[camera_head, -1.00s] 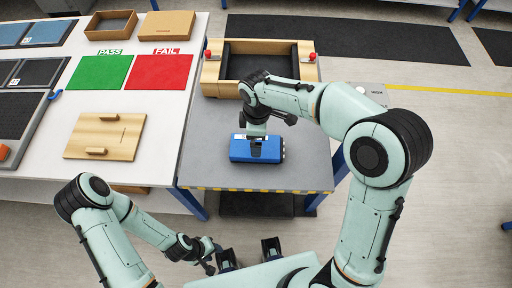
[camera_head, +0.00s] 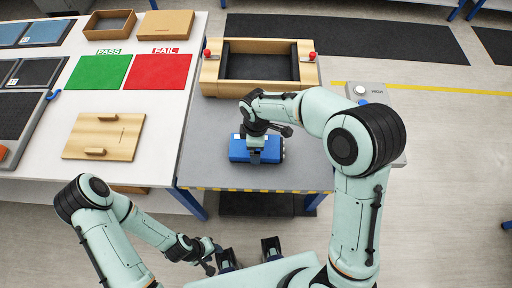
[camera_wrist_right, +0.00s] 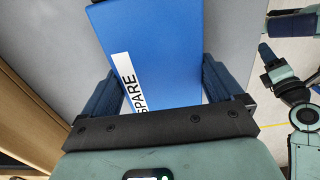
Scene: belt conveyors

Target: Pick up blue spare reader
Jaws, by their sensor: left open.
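The blue spare reader (camera_head: 240,149) lies on the grey table (camera_head: 215,118), near its front. The right wrist view shows its blue face (camera_wrist_right: 160,50) with a white label reading SPARE. My right gripper (camera_head: 262,154) is down over the reader from above. In the wrist view its two dark fingers (camera_wrist_right: 168,85) stand on either side of the reader, close to its edges. I cannot tell whether they press on it. My left gripper (camera_head: 212,258) is open and empty, low in the head view, away from the reader.
A wooden frame (camera_head: 212,75) with red knobs stands behind the reader. To the left, a white table holds a green PASS mat (camera_head: 98,72), a red FAIL mat (camera_head: 160,72) and a wooden board (camera_head: 104,137). A grey box with a button (camera_head: 368,92) is at right.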

